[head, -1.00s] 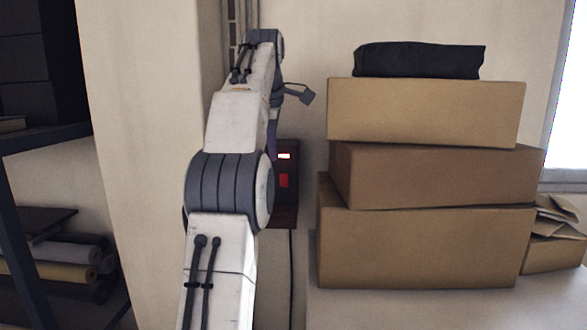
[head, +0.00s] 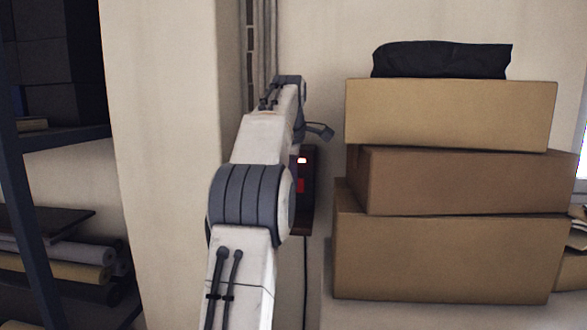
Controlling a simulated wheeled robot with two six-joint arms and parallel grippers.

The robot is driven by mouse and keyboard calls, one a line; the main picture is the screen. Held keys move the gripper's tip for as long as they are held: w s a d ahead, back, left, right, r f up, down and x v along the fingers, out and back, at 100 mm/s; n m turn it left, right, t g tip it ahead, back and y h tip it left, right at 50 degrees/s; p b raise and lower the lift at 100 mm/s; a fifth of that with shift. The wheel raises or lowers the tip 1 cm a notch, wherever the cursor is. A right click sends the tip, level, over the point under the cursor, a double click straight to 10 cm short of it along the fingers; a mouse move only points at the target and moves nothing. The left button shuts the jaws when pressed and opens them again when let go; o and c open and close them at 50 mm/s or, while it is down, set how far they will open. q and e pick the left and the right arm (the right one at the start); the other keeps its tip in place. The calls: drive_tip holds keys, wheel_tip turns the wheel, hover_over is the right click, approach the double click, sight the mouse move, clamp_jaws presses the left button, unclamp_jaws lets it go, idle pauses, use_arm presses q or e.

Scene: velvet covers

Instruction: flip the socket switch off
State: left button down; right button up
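A dark socket box (head: 308,208) is on the wall behind my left arm, near the middle of the head view. It has a small bright light and a red part (head: 300,186), which may be the switch. My arm hides the box's left side, and I cannot read the switch position. My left arm rises from the bottom and bends forward at the top. A grey part of my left gripper (head: 318,131) shows just above the box in the picture. The rest is hidden behind the arm, so its opening and any contact are unclear. My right gripper is not in view.
Stacked cardboard boxes (head: 450,255) stand right of the socket, with a black bundle (head: 440,60) on top. A wall pillar (head: 160,150) is on the left, beside a dark shelf (head: 65,138) with rolls. A cable (head: 305,280) hangs below the socket box.

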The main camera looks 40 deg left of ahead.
sight(298, 190)
use_arm(q)
drive_tip(key=w+a+p, duration=0.1)
drive_tip(key=w+p, duration=0.1)
drive_tip(key=w+a+f+p, duration=0.1)
drive_tip(key=w+p, duration=0.1)
drive_tip(key=shift+a, duration=0.2)
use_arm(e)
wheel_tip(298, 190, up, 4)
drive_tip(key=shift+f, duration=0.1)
use_arm(q)
drive_tip(key=shift+w+d, duration=0.1)
drive_tip(key=shift+w+r, duration=0.15)
drive_tip(key=shift+w, duration=0.05)
drive_tip(key=shift+a+r, duration=0.3)
drive_tip(key=shift+r, duration=0.45)
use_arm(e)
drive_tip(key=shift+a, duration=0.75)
